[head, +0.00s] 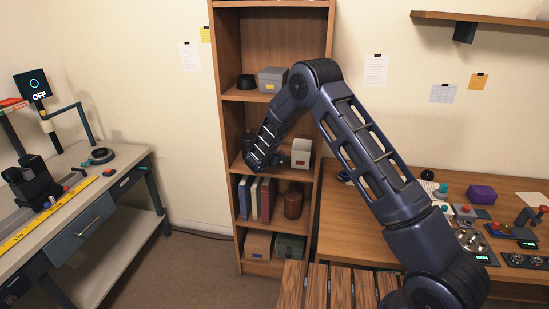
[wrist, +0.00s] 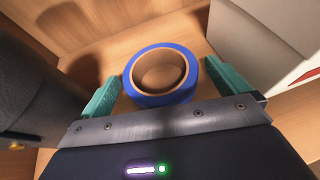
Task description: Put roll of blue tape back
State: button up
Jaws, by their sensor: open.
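The roll of blue tape (wrist: 160,99) lies flat on a wooden shelf in the wrist view, its tan inner core showing. My gripper (wrist: 150,72) is open, with one teal finger on each side of the roll. The roll sits between the fingers, in front of the gripper's grey palm edge; whether the fingers touch it I cannot tell. In the head view, my arm reaches into the middle shelf of the bookcase (head: 228,120), and the roll cannot be made out clearly there.
A dark rounded object (wrist: 30,85) stands close on the left of my gripper. A white box with a red label (wrist: 270,45) stands close on the right, also in the head view (head: 301,150). A shelf board (head: 282,97) with a grey box (head: 271,76) is above.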

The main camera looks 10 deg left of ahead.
jog(key=v, duration=1.1)
jog(key=shift+r, duration=0.1)
jog(key=shift+d+r, duration=0.1)
jog(key=shift+d, duration=0.15)
jog(key=s+d+r+m+g+h, duration=0.1)
jog(key=s+d+r+m+g, duration=0.35)
jog(key=d, duration=0.85)
jog(key=s+d+r+m+g+h, duration=0.2)
jog(key=s+d+r+m, duration=0.5)
jog(key=d, duration=0.5)
jog(key=s+d+r+m+g+h, duration=0.1)
jog(key=s+d+r+m+g, duration=0.25)
jog(key=d+r, duration=0.7)
jog(key=s+d+r+m+y, duration=0.3)
jog(key=s+d+m, duration=0.5)
jog(key=s+m, duration=0.1)
jog(key=s+d+r+m+t+y, duration=0.1)
jog(key=s+d+r+m+y, duration=0.2)
jog(key=s+d+m, duration=0.5)
jog(key=s+r+m, duration=0.1)
jog(key=s, duration=0.3)
jog(key=shift+s+d+m+y, duration=0.2)
jog(key=shift+m+y, duration=0.1)
jog(key=shift+m, duration=0.1)
